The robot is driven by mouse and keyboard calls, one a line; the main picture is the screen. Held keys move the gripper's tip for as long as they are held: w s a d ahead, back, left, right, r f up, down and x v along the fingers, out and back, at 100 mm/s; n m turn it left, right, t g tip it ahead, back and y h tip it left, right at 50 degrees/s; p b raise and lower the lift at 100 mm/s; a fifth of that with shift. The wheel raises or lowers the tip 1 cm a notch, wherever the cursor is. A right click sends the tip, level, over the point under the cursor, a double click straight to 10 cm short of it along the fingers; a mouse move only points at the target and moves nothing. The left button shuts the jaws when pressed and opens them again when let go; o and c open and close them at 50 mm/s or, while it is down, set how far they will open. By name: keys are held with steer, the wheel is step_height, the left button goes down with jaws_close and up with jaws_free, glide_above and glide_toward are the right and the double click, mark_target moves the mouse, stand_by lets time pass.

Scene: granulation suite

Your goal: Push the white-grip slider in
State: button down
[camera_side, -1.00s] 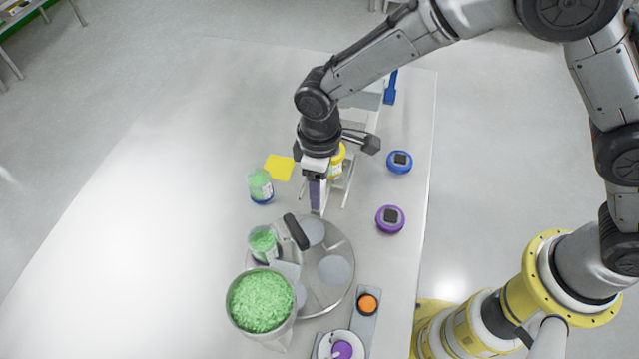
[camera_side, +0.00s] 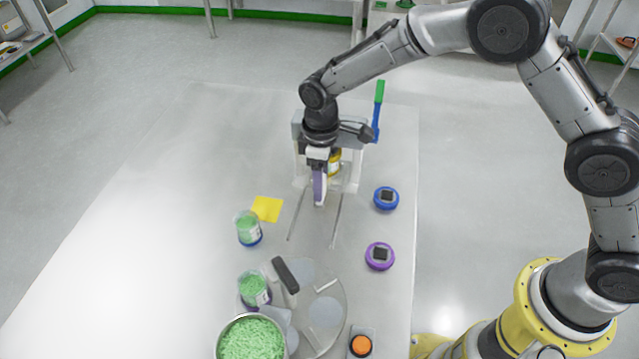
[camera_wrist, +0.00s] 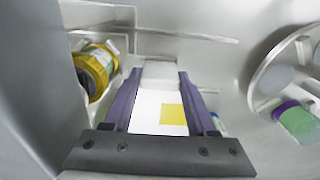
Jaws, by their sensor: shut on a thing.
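The slider's white grip (camera_wrist: 160,72) is between the purple fingers of my gripper (camera_side: 319,202) in the wrist view, and the fingers are shut on it. In the side view the grip is mostly hidden by the fingers. The slider plate (camera_side: 350,178) is behind my gripper, at the mouth of a pale housing (camera_side: 299,130). A yellow jar (camera_side: 335,163) stands on the plate, partly hidden by my wrist; it also shows in the wrist view (camera_wrist: 95,68). Two thin rails (camera_side: 337,222) lie bare in front of my gripper.
A blue lever with a green handle (camera_side: 379,92) stands right of the housing. Blue (camera_side: 386,198) and purple (camera_side: 380,256) round devices sit at right. Green-filled jars (camera_side: 248,228), a yellow note (camera_side: 267,208) and a round plate with a dark handle (camera_side: 286,275) lie nearer. The table's left is clear.

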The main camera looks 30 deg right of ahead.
steer(key=shift+c, duration=1.8)
jaws_free()
steer(key=shift+w+d+r, duration=0.1)
steer(key=shift+w+d, duration=0.15)
steer(key=shift+w, duration=0.1)
steer(key=shift+o, duration=0.8)
steer(key=shift+s, duration=0.1)
steer(key=shift+a, duration=0.1)
step_height(320, 180, up, 14)
